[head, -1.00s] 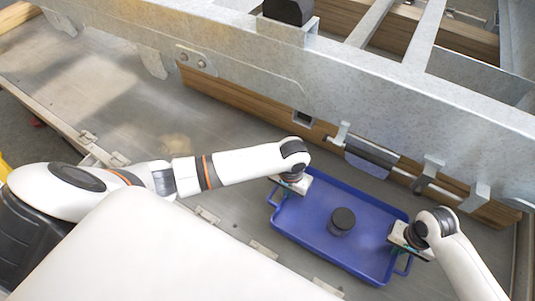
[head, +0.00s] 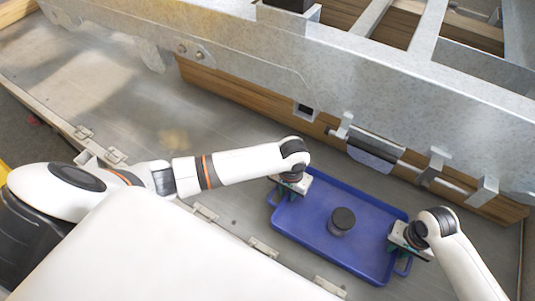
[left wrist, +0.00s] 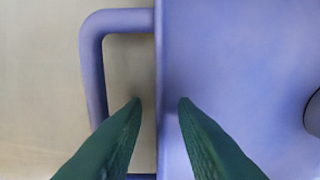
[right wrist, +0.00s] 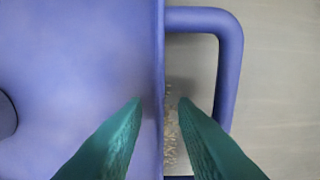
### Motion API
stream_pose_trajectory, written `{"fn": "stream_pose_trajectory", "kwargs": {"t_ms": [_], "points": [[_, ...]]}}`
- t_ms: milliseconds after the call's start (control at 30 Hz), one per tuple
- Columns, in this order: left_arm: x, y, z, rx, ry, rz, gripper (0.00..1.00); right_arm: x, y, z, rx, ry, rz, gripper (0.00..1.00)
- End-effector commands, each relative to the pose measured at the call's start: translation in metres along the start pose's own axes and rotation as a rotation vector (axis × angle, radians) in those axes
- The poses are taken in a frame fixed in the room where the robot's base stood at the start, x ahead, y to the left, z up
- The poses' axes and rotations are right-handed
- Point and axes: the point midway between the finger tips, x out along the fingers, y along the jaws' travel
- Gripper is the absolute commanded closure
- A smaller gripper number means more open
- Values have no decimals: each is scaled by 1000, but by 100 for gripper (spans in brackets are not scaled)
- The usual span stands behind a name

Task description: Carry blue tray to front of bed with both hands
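The blue tray (head: 310,240) is in the lower middle of the head view, above or on the grey trailer bed; I cannot tell the gap. A round dark pot (head: 342,221) stands on it. My left gripper (head: 287,189) is at the tray's left end, its fingers on either side of the end wall beside a handle in the left wrist view (left wrist: 160,105). My right gripper (head: 400,245) holds the right end wall likewise; its green fingers show in the right wrist view (right wrist: 161,105). The fingertip contact is not clearly visible.
A galvanized metal rail (head: 250,75) with wooden boards (head: 250,97) runs along the far side, with clamps near the tray. Hinges (head: 262,247) line the near edge of the bed. Bare bed surface (head: 140,115) lies open to the left.

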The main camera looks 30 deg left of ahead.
Motion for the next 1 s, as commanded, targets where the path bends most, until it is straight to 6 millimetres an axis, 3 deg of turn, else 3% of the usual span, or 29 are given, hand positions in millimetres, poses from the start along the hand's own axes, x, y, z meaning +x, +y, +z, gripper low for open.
{"fn": "stream_pose_trajectory", "kwargs": {"t_ms": [167,400,600,833,1000], "points": [[-24,0,1,1,-3,-1,75,0,0,0,0,0,0,75],[-76,0,1,1,-6,-2,75,0,0,0,0,0,0,75],[-107,0,1,0,-4,-1,75,0,0,0,0,0,0,75],[-118,0,0,0,0,0,75,-7,0,1,0,-2,2,75],[-119,0,0,0,0,0,75,-36,0,1,-1,-5,1,75]]}}
